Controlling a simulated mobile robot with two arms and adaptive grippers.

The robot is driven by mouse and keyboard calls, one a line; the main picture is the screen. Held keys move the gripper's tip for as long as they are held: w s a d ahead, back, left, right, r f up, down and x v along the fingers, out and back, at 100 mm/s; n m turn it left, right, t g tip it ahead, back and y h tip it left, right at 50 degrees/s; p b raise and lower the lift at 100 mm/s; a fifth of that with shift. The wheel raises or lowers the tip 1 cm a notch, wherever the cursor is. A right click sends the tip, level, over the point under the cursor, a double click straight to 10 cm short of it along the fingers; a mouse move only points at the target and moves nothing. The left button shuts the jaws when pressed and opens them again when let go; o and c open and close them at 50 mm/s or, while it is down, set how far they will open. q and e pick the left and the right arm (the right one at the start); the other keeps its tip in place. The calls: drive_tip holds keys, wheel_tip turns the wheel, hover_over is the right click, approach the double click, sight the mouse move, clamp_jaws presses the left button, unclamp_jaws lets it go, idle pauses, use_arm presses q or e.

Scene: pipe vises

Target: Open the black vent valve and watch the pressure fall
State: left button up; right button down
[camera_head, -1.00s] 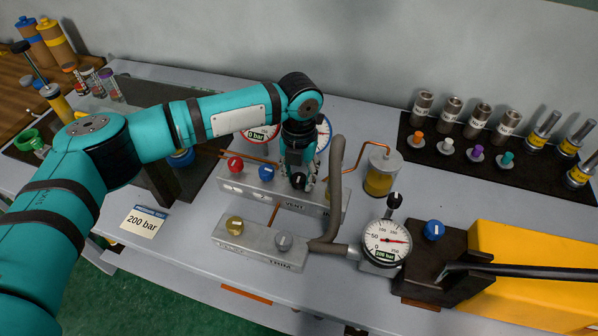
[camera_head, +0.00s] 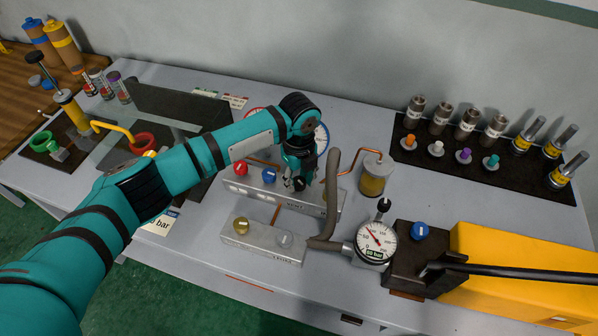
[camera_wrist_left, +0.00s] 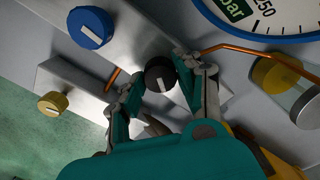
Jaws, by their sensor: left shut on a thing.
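The black vent valve knob (camera_head: 299,184) sits on the upper grey manifold block (camera_head: 318,199). It also shows in the left wrist view (camera_wrist_left: 160,74) with a white mark on its face. My left gripper (camera_head: 297,181) points down over the knob. In the left wrist view its fingers (camera_wrist_left: 160,86) are closed on the knob from both sides. The round pressure gauge (camera_head: 376,240) stands at the front right. Its red needle points to the upper left, and its small green readout is too small to read surely. My right gripper does not show.
Red (camera_head: 240,169) and blue (camera_head: 269,175) knobs stand beside the black one. A yellow knob (camera_head: 241,226) sits on the lower block. A grey hose (camera_head: 329,207) and a glass cylinder (camera_head: 373,178) are close on the right. A yellow pump body (camera_head: 515,270) lies further right.

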sight(299, 181)
use_arm(q)
drive_tip(key=shift+w+r+n+p, duration=0.1)
drive_tip(key=shift+n+p, duration=1.05)
drive_tip(key=shift+n, duration=0.95)
drive_tip(key=o, duration=1.1)
drive_tip(key=shift+o, duration=0.2)
wheel_tip(299, 181, up, 12)
